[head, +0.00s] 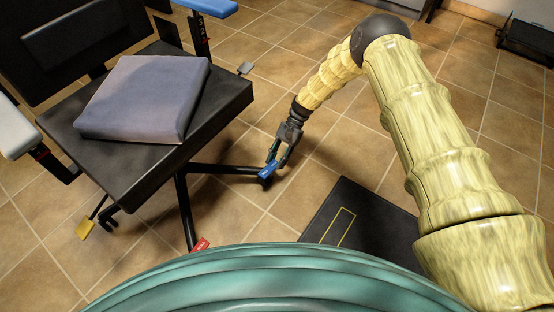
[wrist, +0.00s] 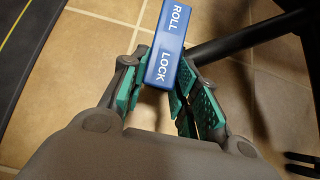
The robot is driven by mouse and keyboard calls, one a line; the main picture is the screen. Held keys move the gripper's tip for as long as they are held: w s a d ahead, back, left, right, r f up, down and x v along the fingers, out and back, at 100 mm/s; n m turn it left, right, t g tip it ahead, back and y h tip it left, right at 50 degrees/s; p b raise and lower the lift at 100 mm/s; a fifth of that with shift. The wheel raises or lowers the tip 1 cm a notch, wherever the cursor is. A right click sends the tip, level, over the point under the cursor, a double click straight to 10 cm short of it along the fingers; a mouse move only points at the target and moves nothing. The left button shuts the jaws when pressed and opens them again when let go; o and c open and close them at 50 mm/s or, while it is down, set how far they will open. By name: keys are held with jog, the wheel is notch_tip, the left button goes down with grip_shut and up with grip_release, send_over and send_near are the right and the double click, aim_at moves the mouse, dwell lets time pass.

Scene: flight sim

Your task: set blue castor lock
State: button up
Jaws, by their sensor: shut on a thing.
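The blue castor lock (head: 268,170) is a small blue block at the end of a black chair leg, low over the tiled floor. In the wrist view the blue lock (wrist: 168,45) shows white lettering, "ROLL" at its far end and "LOCK" at its near end. My gripper (head: 279,158) reaches down to it from the upper right. In the wrist view my gripper (wrist: 157,88) has its teal-padded fingers on both sides of the lock's near end, shut on it.
The black chair (head: 150,160) carries a grey cushion (head: 145,97) and stands at the left. A red tag (head: 201,244) and a yellow tag (head: 86,229) sit low around it. A dark mat (head: 365,225) with a yellow outline lies right of the lock. Tiled floor behind is mostly clear.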

jog(key=o, duration=1)
jog(key=shift+w, duration=0.1)
jog(key=v, duration=1.1)
jog(key=shift+w+d+r, duration=0.2)
jog(key=shift+w+r, duration=0.05)
